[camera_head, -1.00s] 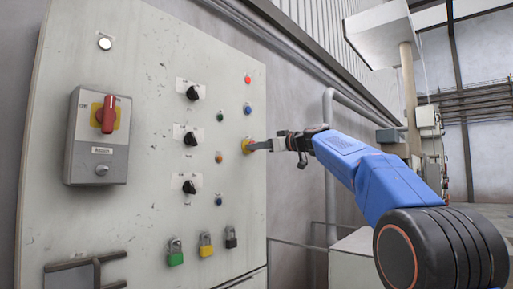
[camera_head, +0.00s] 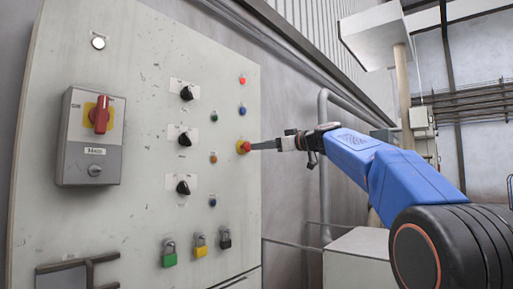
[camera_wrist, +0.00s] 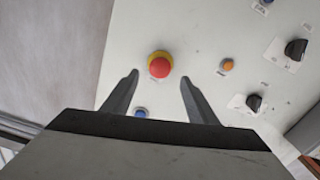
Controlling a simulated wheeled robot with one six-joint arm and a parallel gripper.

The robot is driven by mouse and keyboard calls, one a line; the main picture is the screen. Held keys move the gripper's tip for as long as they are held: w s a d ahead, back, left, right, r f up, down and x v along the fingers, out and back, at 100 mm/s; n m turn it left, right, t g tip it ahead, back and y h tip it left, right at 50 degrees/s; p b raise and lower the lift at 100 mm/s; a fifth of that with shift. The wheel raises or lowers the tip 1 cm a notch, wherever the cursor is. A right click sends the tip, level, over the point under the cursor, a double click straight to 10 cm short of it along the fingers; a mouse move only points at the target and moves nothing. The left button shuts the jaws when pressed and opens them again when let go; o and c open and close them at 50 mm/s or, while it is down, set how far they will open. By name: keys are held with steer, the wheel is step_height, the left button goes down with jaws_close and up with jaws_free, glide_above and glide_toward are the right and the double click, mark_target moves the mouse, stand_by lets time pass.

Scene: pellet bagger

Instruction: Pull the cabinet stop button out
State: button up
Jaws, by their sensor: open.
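The stop button (camera_head: 244,147) is a red mushroom head on a yellow surround, on the right side of the light grey cabinet panel (camera_head: 140,150). In the wrist view the red button (camera_wrist: 159,67) sits beyond the fingertips, roughly midway between them sideways. My gripper (camera_head: 256,146) points at the button from the right in the head view. In the wrist view my gripper (camera_wrist: 157,76) is open, its two fingers apart with nothing between them. The fingers do not appear to touch the button. Whether the button is pressed in cannot be told.
A small orange button (camera_wrist: 227,65) and a blue one (camera_wrist: 141,113) lie near the stop button. Black knobs (camera_head: 184,139), padlocks (camera_head: 200,245) and a grey box with a red switch (camera_head: 101,114) are further left. A pipe (camera_head: 324,170) runs right of the cabinet.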

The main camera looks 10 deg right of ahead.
steer(key=v, duration=1.2)
steer(key=shift+f, duration=0.1)
